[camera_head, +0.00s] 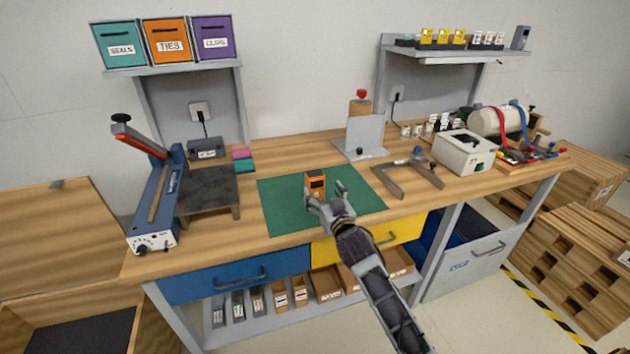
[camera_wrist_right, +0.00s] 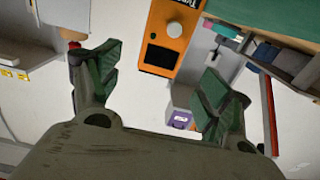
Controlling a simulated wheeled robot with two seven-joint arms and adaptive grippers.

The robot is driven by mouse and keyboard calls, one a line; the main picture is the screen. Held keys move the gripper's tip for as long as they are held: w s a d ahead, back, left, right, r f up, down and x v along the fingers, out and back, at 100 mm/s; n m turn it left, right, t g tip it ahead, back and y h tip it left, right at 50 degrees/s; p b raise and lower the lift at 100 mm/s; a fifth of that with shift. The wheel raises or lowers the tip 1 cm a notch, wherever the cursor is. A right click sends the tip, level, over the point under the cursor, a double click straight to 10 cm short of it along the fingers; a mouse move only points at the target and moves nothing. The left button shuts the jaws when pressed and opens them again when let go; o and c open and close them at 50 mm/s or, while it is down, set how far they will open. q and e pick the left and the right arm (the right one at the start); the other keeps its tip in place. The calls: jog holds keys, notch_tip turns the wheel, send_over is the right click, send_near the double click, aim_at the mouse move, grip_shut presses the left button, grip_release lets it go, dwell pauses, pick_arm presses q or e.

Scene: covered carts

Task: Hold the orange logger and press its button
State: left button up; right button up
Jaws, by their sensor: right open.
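The orange logger (camera_head: 316,182) stands upright on the green mat (camera_head: 279,212), with a dark panel on its front. In the right wrist view the logger (camera_wrist_right: 155,45) appears at the top, with a dark window, a round grey button (camera_wrist_right: 185,31) and a black label. My right gripper (camera_head: 326,194) is open just in front of the logger, with its fingers spread. In the wrist view the logger shows between and beyond the open fingers (camera_wrist_right: 163,80); I see no grip on it. My left gripper is not in view.
A blue sealer (camera_head: 162,205) and a dark platform (camera_head: 207,189) stand left on the bench. Drawers lie below the front edge. The mat is otherwise clear.

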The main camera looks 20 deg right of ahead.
aim_at(317, 183)
jog(key=shift+w+a, duration=0.15)
jog(key=shift+w, duration=3.75)
jog(key=c, duration=1.2)
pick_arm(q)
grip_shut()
